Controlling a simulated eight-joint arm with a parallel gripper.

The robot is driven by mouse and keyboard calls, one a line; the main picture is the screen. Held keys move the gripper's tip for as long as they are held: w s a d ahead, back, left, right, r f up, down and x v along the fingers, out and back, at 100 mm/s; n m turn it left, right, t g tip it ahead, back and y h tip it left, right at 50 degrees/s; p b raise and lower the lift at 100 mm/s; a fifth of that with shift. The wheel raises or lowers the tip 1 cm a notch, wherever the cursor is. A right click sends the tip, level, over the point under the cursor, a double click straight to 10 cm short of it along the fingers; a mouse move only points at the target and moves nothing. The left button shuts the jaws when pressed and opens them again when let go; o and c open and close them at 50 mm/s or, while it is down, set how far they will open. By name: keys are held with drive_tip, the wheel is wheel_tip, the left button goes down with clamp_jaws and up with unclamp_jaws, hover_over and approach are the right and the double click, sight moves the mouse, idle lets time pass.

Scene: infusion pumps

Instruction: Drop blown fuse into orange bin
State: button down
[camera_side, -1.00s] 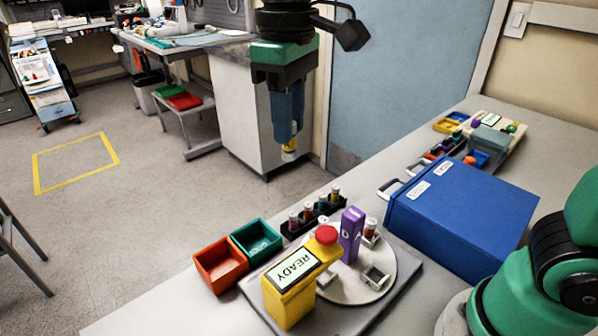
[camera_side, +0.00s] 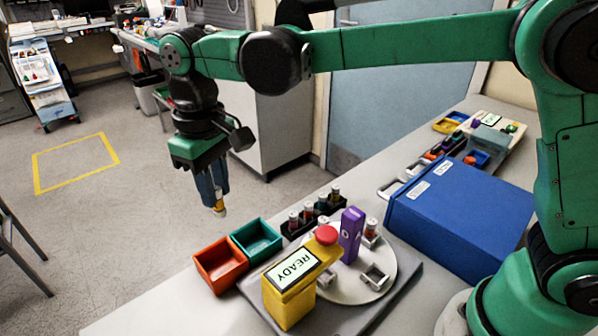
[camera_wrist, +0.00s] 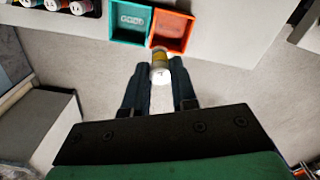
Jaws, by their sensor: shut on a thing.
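My gripper (camera_side: 217,205) is shut on a fuse (camera_side: 219,211), a small cylinder with a yellow band and a pale end. The fuse also shows between the fingertips in the wrist view (camera_wrist: 160,68). I hold it in the air, above and behind the bins in the side view. The orange bin (camera_side: 216,278) stands at the table's left edge and looks empty. In the wrist view the orange bin (camera_wrist: 172,30) lies just beyond the fuse, slightly right. Whether the fuse is blown cannot be told.
A black rack (camera_side: 312,217) holds several fuses. A yellow device reading READY (camera_side: 290,285), a round plate with a purple block (camera_side: 351,233) and a blue case (camera_side: 460,222) stand nearby.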

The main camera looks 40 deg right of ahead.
sight(221, 215)
drive_tip(key=shift+f, duration=2.15)
drive_tip(key=c, duration=0.6)
unclamp_jaws()
drive_tip(key=shift+r, duration=0.1)
drive_tip(key=shift+r, duration=2.75)
